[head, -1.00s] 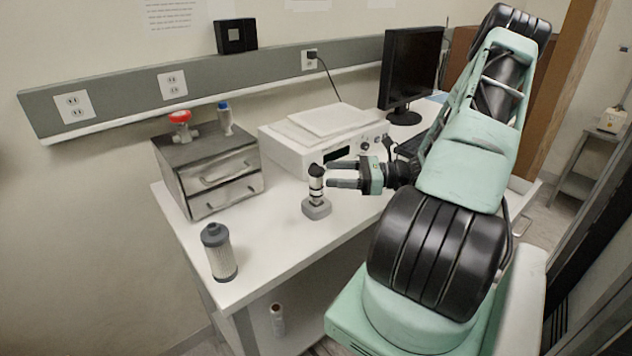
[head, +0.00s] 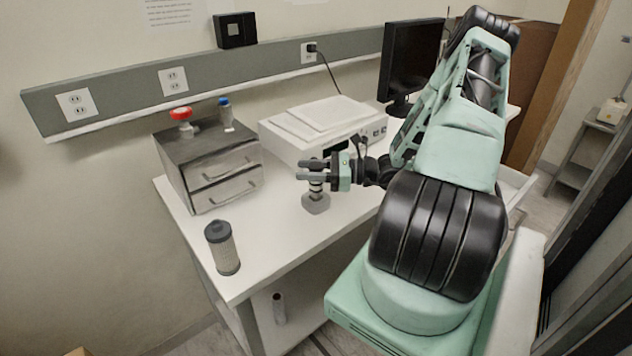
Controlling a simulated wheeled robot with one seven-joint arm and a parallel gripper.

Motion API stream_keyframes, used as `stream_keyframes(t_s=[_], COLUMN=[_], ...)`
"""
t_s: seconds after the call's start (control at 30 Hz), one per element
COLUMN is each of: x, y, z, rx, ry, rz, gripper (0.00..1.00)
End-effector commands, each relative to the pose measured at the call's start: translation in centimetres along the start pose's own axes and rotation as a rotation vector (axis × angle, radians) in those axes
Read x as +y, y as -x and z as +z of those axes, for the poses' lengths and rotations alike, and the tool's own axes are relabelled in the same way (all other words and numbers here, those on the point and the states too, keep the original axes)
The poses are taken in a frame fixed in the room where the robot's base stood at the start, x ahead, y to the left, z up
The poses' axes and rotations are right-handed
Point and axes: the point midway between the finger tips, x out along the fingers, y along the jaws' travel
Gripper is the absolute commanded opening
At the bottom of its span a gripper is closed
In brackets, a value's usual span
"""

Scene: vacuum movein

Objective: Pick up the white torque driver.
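The white torque driver (head: 316,187) stands upright on the table in a small grey base (head: 316,204), with a dark top and a light middle. My gripper (head: 312,170) reaches in from the right at the driver's upper part. Its two dark fingers point left and lie around or in front of the driver's top, hiding much of it. A gap shows between the fingers. I cannot tell whether they touch the driver.
A grey drawer box (head: 215,165) with a red-capped item (head: 181,115) and a blue-capped item (head: 226,112) stands to the left. A dark-capped cylinder (head: 222,248) stands at the front left. A white device (head: 318,132) and a monitor (head: 408,62) are behind.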

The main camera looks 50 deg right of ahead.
Motion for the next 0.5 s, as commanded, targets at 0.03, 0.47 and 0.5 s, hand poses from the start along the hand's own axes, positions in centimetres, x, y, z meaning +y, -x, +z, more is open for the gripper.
stream_keyframes(t_s=[0.03,0.47,0.5], x=[0.00,-0.03,-0.04], y=[0.02,0.04,0.05], z=[0.00,0.34,0.55], rx=[0.000,0.000,0.000], ry=[0.000,0.001,0.002], rz=[0.000,0.000,0.000], gripper=[0.24,0.08,0.08])
